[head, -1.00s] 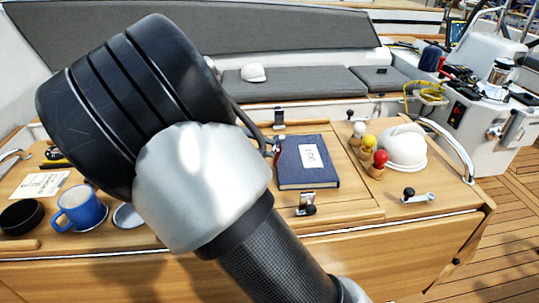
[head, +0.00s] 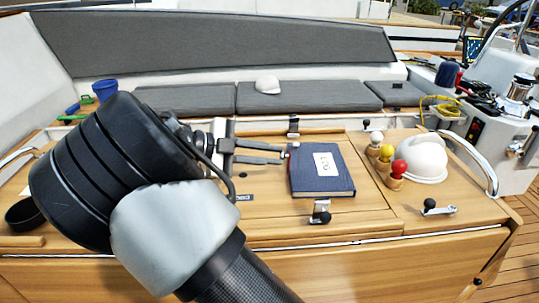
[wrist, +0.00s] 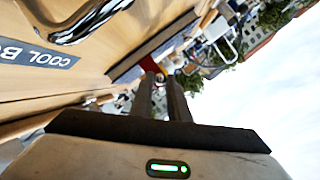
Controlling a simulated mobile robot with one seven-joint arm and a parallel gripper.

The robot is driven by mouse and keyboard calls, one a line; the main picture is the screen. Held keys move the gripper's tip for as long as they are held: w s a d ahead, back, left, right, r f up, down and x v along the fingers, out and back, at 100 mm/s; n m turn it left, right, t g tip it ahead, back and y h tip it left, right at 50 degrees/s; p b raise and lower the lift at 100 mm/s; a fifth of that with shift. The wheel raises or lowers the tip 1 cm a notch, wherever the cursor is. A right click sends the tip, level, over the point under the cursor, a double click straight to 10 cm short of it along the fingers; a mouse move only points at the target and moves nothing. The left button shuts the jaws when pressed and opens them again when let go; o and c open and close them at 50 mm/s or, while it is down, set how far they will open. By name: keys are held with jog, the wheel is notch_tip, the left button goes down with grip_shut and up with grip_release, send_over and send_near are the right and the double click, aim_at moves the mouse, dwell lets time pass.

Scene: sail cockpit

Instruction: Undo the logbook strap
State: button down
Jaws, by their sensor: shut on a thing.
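The dark blue logbook (head: 322,178) lies flat on the wooden table, with a white label (head: 325,164) on its cover. No strap shows clearly across the cover. My gripper (head: 287,152) reaches in from the left at the book's upper left edge. Its fingers are close together on a small red piece at the tips, which shows red in the wrist view (wrist: 149,63). I cannot tell whether this piece is part of the strap; the fingertips partly hide it.
Black-knobbed metal latches stand above (head: 293,125) and below (head: 320,211) the book. White, yellow and red ball-topped pegs (head: 386,153) and a white dome (head: 423,160) stand to the right. A black round dish (head: 24,214) is at the far left.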

jog(key=c, duration=1.7)
grip_release()
jog(key=p+v, duration=0.1)
jog(key=v, duration=1.6)
jog(key=shift+a+p, duration=0.2)
jog(key=shift+p, duration=0.1)
